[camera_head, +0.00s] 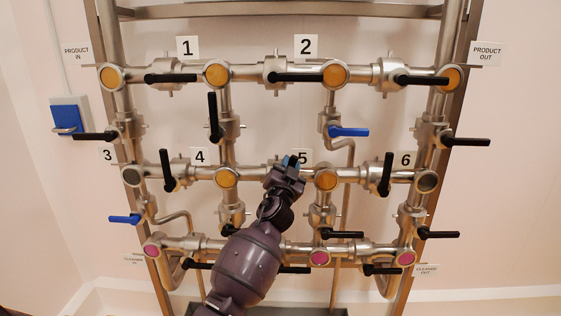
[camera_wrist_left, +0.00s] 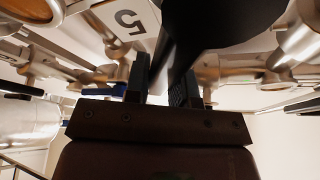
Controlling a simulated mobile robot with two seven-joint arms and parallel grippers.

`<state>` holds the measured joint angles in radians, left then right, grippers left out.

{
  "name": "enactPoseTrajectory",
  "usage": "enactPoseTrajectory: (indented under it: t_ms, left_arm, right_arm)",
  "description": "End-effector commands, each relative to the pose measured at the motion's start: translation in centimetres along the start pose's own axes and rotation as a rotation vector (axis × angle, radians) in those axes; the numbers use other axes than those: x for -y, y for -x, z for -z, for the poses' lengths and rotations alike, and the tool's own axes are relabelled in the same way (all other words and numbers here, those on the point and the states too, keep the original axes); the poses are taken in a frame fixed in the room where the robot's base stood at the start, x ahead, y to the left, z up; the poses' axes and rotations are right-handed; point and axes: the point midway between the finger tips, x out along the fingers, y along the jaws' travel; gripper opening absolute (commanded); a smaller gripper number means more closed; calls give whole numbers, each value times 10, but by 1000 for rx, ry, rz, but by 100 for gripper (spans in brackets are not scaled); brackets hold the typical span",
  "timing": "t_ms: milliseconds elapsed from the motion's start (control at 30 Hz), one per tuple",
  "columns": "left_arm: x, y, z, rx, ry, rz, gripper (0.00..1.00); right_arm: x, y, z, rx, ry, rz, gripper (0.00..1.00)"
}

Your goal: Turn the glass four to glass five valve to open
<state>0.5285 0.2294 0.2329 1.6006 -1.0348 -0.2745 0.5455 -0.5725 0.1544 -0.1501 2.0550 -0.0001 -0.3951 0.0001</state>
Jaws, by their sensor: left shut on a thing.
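Glass four (camera_head: 227,178) is a round orange sight glass in the middle pipe row, by the 4 sign (camera_head: 199,156). Glass five (camera_head: 326,180) is a similar one to its right, by the 5 sign (camera_head: 303,157). The valve between them is mostly hidden behind my left gripper (camera_head: 290,163) in the head view, so I cannot tell its handle angle there. In the left wrist view a black handle (camera_wrist_left: 215,25) runs between the two fingers of my left gripper (camera_wrist_left: 163,82), which is shut on it. My right gripper is not in view.
Other black handles stick out around it, such as the vertical one near the 6 sign (camera_head: 386,174) and the one by the 4 sign (camera_head: 167,171). A blue handle (camera_head: 348,131) sits above glass five. The steel frame (camera_head: 459,60) bounds the right side.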

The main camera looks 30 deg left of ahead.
Motion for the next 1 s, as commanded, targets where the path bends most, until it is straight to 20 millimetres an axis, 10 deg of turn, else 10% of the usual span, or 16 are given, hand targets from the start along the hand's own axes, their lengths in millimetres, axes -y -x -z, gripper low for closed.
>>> enactPoseTrajectory:
  t_ms: [1000]
  left_arm:
    - [-68, 13, -30, 1, -870, -361, 0]
  right_arm:
    - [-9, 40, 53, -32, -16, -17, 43]
